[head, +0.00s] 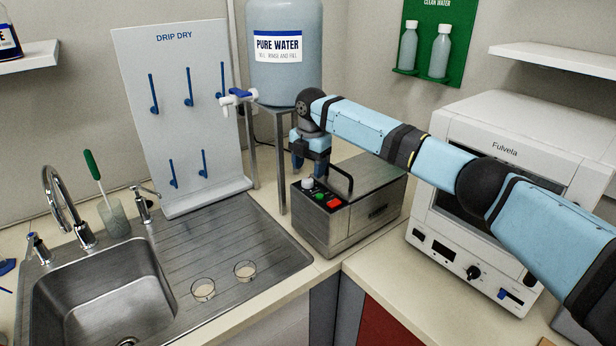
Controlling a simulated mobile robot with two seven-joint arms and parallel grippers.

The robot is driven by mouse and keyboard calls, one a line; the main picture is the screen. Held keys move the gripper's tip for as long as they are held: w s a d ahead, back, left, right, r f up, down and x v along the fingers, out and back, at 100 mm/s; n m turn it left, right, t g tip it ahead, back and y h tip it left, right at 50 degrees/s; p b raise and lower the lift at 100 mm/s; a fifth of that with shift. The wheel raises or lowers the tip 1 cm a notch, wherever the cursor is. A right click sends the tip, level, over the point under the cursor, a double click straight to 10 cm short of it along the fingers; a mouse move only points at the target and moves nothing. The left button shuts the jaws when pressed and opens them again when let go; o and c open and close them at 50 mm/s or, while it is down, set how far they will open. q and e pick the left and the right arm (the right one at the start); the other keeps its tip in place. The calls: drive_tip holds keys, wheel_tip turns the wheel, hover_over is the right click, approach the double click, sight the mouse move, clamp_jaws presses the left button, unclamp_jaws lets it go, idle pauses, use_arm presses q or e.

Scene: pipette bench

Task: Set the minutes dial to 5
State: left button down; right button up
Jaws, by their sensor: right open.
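A steel box-shaped bath (356,218) with a dark control panel stands on the counter at the centre. On its panel are a pale grey dial (308,184), a green button (319,196) and a red switch (334,203). The dial's markings are too small to read. My right gripper (308,170) points down just above the grey dial, its fingers open. I cannot tell whether the fingers touch the dial. My left gripper is not in view.
A white oven (505,150) with a black knob (473,272) stands to the right. A pure-water tank (284,75) on a stand is behind the bath. A sink (105,300), a drip-dry board (180,110) and two small glass dishes (203,289) are on the left.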

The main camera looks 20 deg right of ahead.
sight(308, 180)
drive_tip(key=shift+w+f, duration=0.1)
drive_tip(key=shift+f, duration=1.85)
drive_tip(key=c, duration=0.9)
drive_tip(key=shift+a, duration=0.1)
drive_tip(key=shift+r+p, duration=0.1)
drive_tip(key=shift+p, duration=0.25)
